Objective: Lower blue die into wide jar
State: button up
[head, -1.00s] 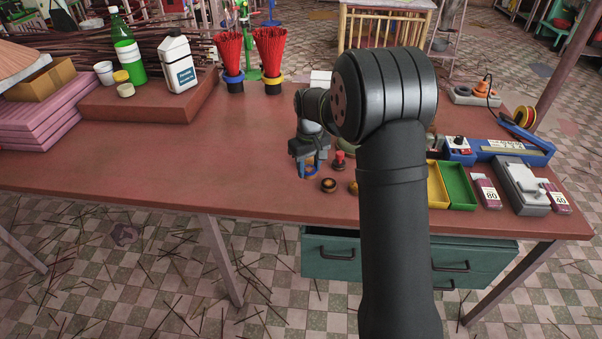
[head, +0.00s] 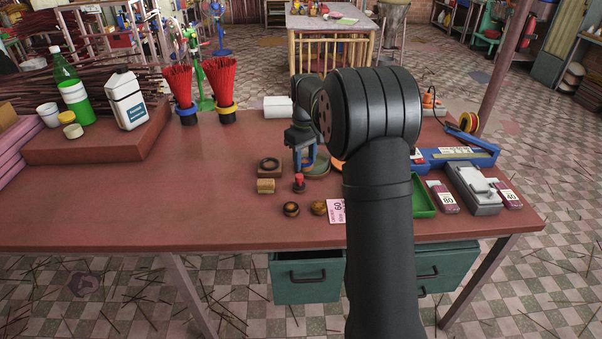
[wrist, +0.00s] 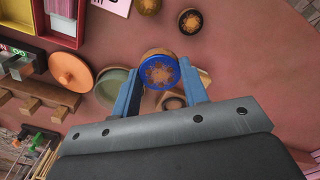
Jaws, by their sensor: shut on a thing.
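The blue die is a short round piece with a blue rim and a brown patterned face. It shows in the wrist view (wrist: 160,72) between the two blue fingers of my gripper (wrist: 160,66), which is shut on it. In the head view my gripper (head: 304,164) is beyond the red-knobbed piece, at the wide jar. The wide jar (head: 318,169) is round and grey-green, partly hidden by my gripper and arm. In the wrist view the jar (wrist: 106,92) lies just left of the die, partly behind a finger. I cannot tell the die's height over it.
The orange disc (wrist: 70,71) lies beside the jar. The red-knobbed piece (head: 299,184), a dark ring on a block (head: 269,167) and round brown pieces (head: 291,209) stand nearby. A green tray (head: 424,202) is right of my arm. The left-middle table is clear.

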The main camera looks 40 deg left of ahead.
jog(key=w+a+f, duration=0.4)
jog(key=w+a, duration=0.5)
jog(key=w, duration=0.5)
jog(key=shift+w+a, duration=0.2)
jog(key=shift+w, duration=0.2)
jog(key=shift+f, duration=0.1)
dwell(0.4)
jog(key=shift+f, duration=2.05)
jog(key=shift+f, duration=2.5)
dwell(0.4)
jog(key=o, duration=1.2)
